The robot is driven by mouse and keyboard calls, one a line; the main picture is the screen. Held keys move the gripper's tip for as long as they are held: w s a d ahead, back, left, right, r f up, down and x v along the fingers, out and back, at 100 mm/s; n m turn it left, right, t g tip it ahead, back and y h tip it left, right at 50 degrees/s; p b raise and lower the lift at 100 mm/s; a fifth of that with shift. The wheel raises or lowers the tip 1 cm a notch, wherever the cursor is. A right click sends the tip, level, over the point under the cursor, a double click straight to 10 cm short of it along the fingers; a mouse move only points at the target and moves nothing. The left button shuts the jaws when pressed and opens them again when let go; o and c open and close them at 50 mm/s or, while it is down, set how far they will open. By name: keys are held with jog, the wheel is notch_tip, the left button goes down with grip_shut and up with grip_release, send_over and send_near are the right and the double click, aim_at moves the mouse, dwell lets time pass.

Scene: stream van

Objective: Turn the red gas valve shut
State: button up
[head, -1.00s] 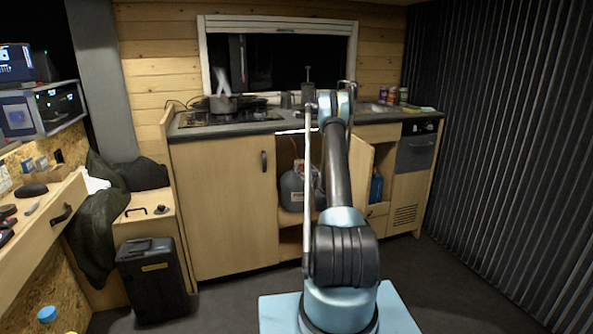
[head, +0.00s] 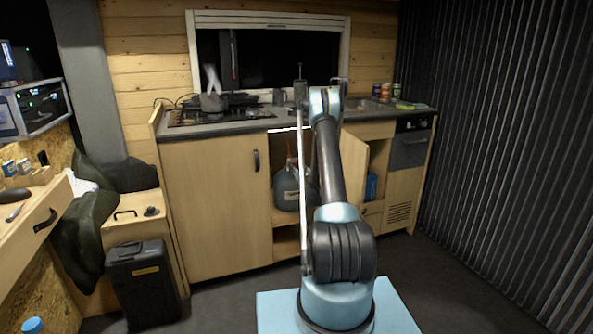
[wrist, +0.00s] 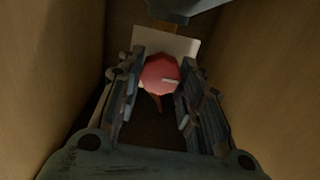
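The red gas valve (wrist: 160,72) is a rounded red knob with a small pale mark, in the middle of the wrist view. My gripper (wrist: 162,80) points at it, with one finger on each side of the knob. The fingers are spread, and I cannot tell whether either one touches it. In the head view the grey gas bottle (head: 287,189) stands inside the open cupboard under the counter.
Wooden cupboard walls (wrist: 50,70) rise close on both sides of my gripper. The open cupboard door (head: 354,165) stands right of my arm. A closed cupboard door (head: 215,205) is to the left. A black case (head: 143,285) stands on the floor at left.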

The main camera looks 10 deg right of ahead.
jog(key=shift+d+m, duration=0.1)
jog(key=shift+m, duration=0.2)
jog(key=m, duration=0.3)
jog(key=shift+m, duration=0.3)
jog(key=m, duration=0.4)
jog(key=shift+d+m, duration=0.15)
jog(key=shift+m, duration=0.15)
jog(key=m, duration=0.4)
jog(key=shift+d+f+m, duration=0.1)
jog(key=shift+f+m, duration=0.05)
jog(key=shift+m, duration=0.15)
jog(key=m, duration=0.4)
jog(key=shift+d+m, duration=0.1)
jog(key=shift+m, duration=0.2)
jog(key=shift+f, duration=0.1)
jog(key=o, duration=1.1)
jog(key=shift+c, duration=0.2)
jog(key=shift+a, duration=0.2)
